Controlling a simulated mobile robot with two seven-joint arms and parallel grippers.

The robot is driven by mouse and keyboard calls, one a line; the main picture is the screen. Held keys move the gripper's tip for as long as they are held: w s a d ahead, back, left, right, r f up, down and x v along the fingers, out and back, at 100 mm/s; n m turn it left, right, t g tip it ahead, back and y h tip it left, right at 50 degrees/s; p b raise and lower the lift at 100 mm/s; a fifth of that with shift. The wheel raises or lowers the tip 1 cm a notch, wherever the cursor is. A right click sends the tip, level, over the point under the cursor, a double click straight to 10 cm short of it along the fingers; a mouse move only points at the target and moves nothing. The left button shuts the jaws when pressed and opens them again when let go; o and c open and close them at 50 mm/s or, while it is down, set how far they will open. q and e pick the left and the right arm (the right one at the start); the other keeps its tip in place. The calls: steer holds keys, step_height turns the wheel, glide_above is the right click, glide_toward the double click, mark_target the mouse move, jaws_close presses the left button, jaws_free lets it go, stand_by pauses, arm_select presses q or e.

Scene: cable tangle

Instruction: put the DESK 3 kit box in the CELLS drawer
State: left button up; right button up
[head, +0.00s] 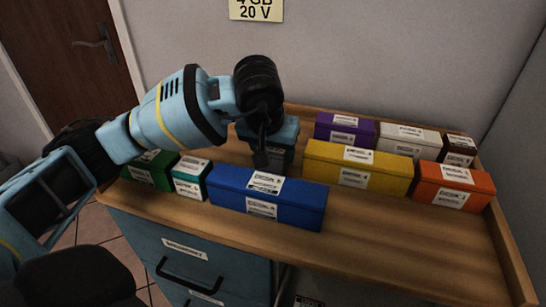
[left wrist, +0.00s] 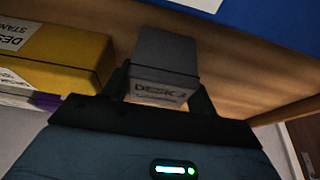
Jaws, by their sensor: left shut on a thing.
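My left gripper (head: 262,150) reaches down behind the long blue box and is shut on a slate-grey box (head: 285,135). In the left wrist view that box (left wrist: 165,62) sits between the two fingers, its label reading DESK with a digit that looks like 2 or 3. I cannot tell whether it touches the worktop. Below the worktop, a blue-grey drawer front (head: 215,270) with a dark handle appears closed; its label is too small to read, so I cannot tell if it is CELLS. My right gripper is out of view.
A long blue box (head: 225,195) stands in front of the gripper. Green (head: 150,175) and teal (head: 187,190) boxes are left; yellow (head: 320,170), purple (head: 325,126), white (head: 425,137), brown (head: 457,160) and orange (head: 430,188) boxes are right. The worktop's front strip (head: 400,240) is clear.

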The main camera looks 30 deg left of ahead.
arm_select(q)
steer(key=shift+r, duration=0.55)
step_height(320, 180, up, 9)
steer(key=shift+p, duration=0.4)
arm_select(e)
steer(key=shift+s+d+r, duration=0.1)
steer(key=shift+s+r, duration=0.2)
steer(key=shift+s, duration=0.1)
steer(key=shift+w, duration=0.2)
